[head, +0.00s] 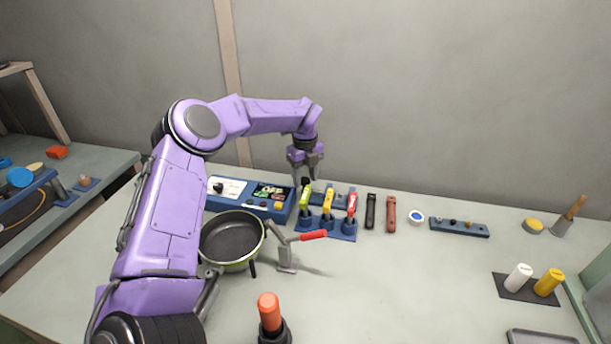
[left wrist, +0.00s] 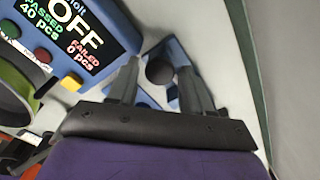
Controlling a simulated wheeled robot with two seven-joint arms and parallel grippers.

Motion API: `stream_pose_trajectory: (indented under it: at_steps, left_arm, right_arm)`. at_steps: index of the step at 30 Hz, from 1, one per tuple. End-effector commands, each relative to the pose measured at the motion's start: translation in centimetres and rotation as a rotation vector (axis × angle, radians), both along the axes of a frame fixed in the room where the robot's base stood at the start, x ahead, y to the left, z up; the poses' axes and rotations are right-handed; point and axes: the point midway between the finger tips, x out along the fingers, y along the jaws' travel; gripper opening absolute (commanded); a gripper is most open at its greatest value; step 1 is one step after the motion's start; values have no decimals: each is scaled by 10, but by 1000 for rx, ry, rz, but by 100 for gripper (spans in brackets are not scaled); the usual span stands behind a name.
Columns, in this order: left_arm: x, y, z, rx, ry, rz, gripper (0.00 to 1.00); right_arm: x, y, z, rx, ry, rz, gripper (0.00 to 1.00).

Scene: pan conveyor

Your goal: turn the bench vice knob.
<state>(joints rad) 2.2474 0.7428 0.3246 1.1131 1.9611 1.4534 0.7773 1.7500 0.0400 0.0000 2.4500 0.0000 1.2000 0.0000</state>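The bench vice's round black knob (left wrist: 160,72) shows between my left gripper's fingers in the left wrist view. The blue vice body (left wrist: 176,53) is partly hidden behind the fingers there. In the head view, the dark knob (head: 306,182) is just below the fingertips, at the left end of a low blue body behind the coloured handles. My left gripper (head: 306,173) points down over it, with its fingers open. In the wrist view the gripper (left wrist: 158,68) has one finger on each side of the knob; a narrow gap seems to remain. My right gripper is not in view.
A blue control box (head: 250,197) with a display stands left of the knob. A pan (head: 232,240) and a red-handled toggle clamp (head: 287,253) are nearer. The table's middle right is clear.

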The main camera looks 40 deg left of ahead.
Motion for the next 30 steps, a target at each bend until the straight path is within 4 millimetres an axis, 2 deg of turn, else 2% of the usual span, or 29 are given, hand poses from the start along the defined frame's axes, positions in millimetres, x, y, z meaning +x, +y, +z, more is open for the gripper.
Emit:
stream_pose_trajectory:
  at_steps: [1, 3, 4, 17, 30]
  left_arm:
    - [0, 0, 0, 0, 0, 0, 32]
    - [0, 0, 0, 0, 0, 0, 9]
    - [0, 0, 0, 0, 0, -1, 5]
    - [0, 0, 1, -1, -2, -81, 5]
    - [0, 0, 1, -1, -2, -449, 5]
  right_arm:
    - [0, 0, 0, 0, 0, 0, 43]
    - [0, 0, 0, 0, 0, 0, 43]
    - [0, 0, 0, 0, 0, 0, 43]
    - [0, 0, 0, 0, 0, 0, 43]
    - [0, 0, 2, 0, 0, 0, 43]
